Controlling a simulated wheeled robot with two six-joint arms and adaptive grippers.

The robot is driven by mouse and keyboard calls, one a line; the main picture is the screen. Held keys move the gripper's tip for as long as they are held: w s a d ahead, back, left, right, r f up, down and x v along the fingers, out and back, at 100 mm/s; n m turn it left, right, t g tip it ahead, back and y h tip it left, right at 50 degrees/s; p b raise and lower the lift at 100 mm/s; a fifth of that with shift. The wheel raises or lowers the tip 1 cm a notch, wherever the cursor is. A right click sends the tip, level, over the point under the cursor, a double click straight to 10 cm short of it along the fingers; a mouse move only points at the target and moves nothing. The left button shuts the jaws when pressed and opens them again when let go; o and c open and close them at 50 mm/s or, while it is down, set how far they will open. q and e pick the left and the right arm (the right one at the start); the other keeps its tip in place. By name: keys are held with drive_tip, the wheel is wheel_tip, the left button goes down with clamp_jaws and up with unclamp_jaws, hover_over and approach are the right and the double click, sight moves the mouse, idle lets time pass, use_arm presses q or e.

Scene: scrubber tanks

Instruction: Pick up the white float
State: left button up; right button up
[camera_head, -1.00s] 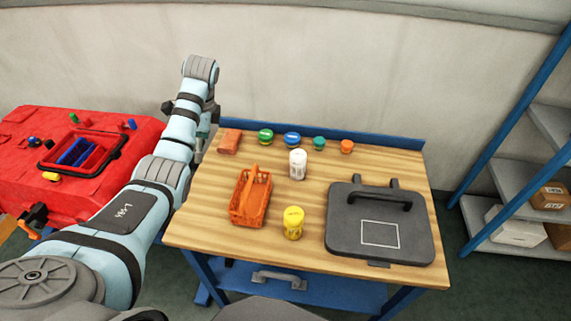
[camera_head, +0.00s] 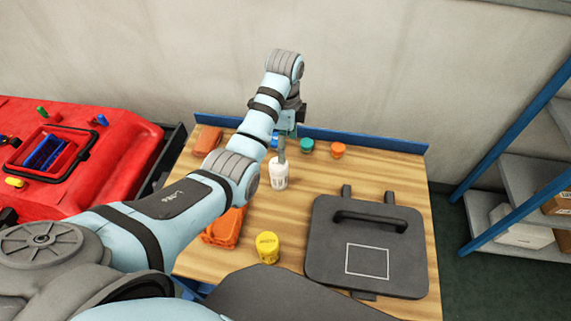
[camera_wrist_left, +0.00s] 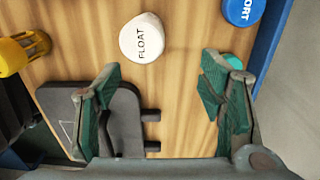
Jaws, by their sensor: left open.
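The white float (camera_head: 278,176) stands upright on the wooden bench top. In the left wrist view it is a white rounded piece (camera_wrist_left: 141,38) marked FLOAT, beyond the fingertips and a little left of the middle. My left gripper (camera_head: 284,146) is over the bench, close to the float in the head view, and overlaps its top edge there. In the left wrist view the jaws (camera_wrist_left: 162,95) are apart with green pads and nothing between them. My right gripper is not in view.
A yellow jar (camera_head: 267,247) and a dark case (camera_head: 367,246) are nearer the front. An orange basket (camera_head: 224,229) is partly behind my arm. Teal (camera_head: 307,146) and orange (camera_head: 338,150) caps stand at the back. A red machine (camera_head: 85,150) is left.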

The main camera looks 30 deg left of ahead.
sight(282, 165)
use_arm(q)
drive_tip(key=s+f, duration=0.1)
drive_tip(key=f, duration=0.3)
drive_tip(key=s+f, duration=0.1)
drive_tip(key=f, duration=0.2)
drive_tip(key=shift+s+d, duration=0.15)
drive_tip(key=shift+s, duration=0.15)
drive_tip(key=f, duration=0.3)
drive_tip(key=a+f+b, duration=0.1)
drive_tip(key=f, duration=0.2)
drive_tip(key=shift+w+a, duration=0.1)
drive_tip(key=shift+w, duration=0.1)
drive_tip(key=shift+s+r, duration=0.15)
drive_tip(key=shift+s, duration=0.05)
drive_tip(key=shift+r, duration=0.1)
drive_tip(key=shift+c, duration=0.8)
drive_tip(key=shift+s, duration=0.1)
drive_tip(key=c, duration=1.1)
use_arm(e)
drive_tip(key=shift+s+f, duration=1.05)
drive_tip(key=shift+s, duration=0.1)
